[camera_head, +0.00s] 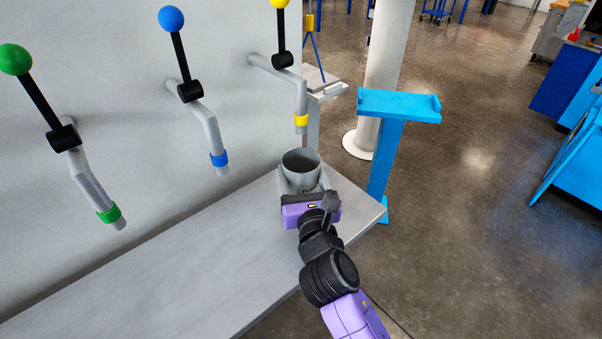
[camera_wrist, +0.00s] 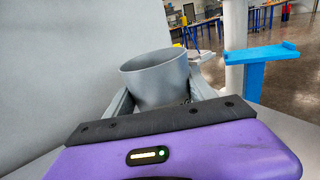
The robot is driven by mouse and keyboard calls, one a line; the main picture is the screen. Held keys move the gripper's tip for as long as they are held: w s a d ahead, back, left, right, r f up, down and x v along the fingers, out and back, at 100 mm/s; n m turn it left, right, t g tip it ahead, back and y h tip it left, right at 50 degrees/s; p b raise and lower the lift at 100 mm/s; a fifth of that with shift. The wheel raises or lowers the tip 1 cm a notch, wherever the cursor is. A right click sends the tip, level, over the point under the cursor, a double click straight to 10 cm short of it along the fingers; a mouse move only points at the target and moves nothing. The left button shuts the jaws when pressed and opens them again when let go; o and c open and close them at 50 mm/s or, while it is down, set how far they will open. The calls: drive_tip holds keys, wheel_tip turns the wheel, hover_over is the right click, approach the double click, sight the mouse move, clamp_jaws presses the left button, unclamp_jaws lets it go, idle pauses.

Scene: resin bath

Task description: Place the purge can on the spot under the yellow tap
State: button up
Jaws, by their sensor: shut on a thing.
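The purge can (camera_head: 301,163) is a grey open-topped cylinder, upright at the right end of the grey bench. My gripper (camera_head: 303,185) is shut on it, with fingers on both sides. In the wrist view the can (camera_wrist: 158,80) stands between the two fingers (camera_wrist: 160,100), and its lower part is hidden by my purple gripper body. The yellow tap (camera_head: 301,100), with a yellow ring near its spout, hangs above the can in the head view. Whether the can's base touches the bench is hidden.
The blue tap (camera_head: 212,140) and green tap (camera_head: 95,195) stick out of the wall to the left. The grey bench (camera_head: 150,280) is bare to the left. A blue stand (camera_head: 390,130) stands just past the bench's right end, near a white column (camera_head: 385,60).

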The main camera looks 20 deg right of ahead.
drive_tip(key=shift+f, duration=0.15)
drive_tip(key=o, duration=1.5)
drive_tip(key=shift+c, duration=0.2)
drive_tip(key=shift+r, duration=0.25)
drive_tip(key=b+v, duration=0.1)
drive_tip(key=v, duration=1)
drive_tip(key=shift+f, duration=0.15)
drive_tip(key=shift+s+a, duration=0.1)
drive_tip(key=shift+s, duration=0.4)
